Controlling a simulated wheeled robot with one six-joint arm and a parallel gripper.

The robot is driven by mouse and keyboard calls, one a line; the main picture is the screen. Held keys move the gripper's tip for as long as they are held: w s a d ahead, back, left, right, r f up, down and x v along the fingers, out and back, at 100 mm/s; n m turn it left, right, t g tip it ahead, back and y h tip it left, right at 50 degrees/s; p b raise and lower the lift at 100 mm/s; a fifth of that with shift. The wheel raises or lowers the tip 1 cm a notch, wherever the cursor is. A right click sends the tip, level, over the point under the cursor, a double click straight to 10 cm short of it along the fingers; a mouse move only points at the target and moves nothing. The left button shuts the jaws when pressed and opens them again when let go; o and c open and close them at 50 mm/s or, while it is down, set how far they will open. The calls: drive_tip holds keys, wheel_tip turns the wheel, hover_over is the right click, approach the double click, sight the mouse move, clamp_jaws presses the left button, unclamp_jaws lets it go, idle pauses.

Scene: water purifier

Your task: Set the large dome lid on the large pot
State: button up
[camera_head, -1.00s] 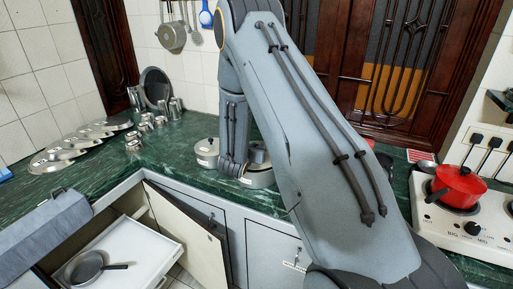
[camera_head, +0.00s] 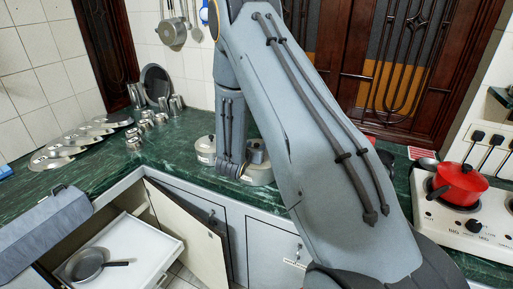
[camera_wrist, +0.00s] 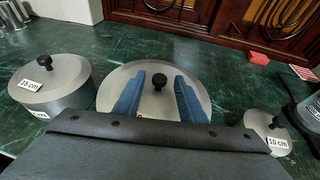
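The large dome lid (camera_wrist: 150,72) is a wide silvery disc with a black knob, in the middle of the wrist view. My gripper (camera_wrist: 157,83) is open, its two blue fingers apart on either side of the knob, with clear gaps. In the head view the large pot (camera_head: 260,175) stands on the counter, partly hidden by my arm. The lid appears to lie over it, but my gripper body hides the near rim, so I cannot tell how well it is seated.
A lidded 15 cm pot (camera_wrist: 60,85) stands close on the left, a lidded 10 cm pot (camera_wrist: 268,130) on the right. Several lids (camera_head: 75,145) lie along the left of the green counter (camera_head: 190,130). A red pot (camera_head: 460,183) sits on the stove. A drawer (camera_head: 135,255) is open.

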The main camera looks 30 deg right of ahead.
drive_tip(key=b+v, duration=0.3)
drive_tip(key=v, duration=0.6)
drive_tip(key=s+d+r+m+g+y, duration=0.1)
drive_tip(key=s+d+m+g+y, duration=0.1)
drive_tip(key=s+m+g, duration=1.1)
drive_tip(key=s+a+r+m+t+y, duration=0.1)
drive_tip(key=s+a+m+t+y, duration=0.1)
drive_tip(key=s+a+m+y, duration=0.2)
drive_tip(key=s+a+r+m+t+y, duration=0.2)
drive_tip(key=s+a+m+t+y, duration=0.1)
drive_tip(key=s+a+m, duration=0.5)
drive_tip(key=a+m, duration=0.2)
drive_tip(key=shift+a+r+y, duration=0.25)
drive_tip(key=shift+a+y, duration=0.05)
drive_tip(key=shift+y, duration=0.1)
drive_tip(key=shift+g, duration=0.3)
wheel_tip(320, 180, down, 4)
drive_tip(key=b, duration=0.3)
drive_tip(key=shift+f, duration=0.1)
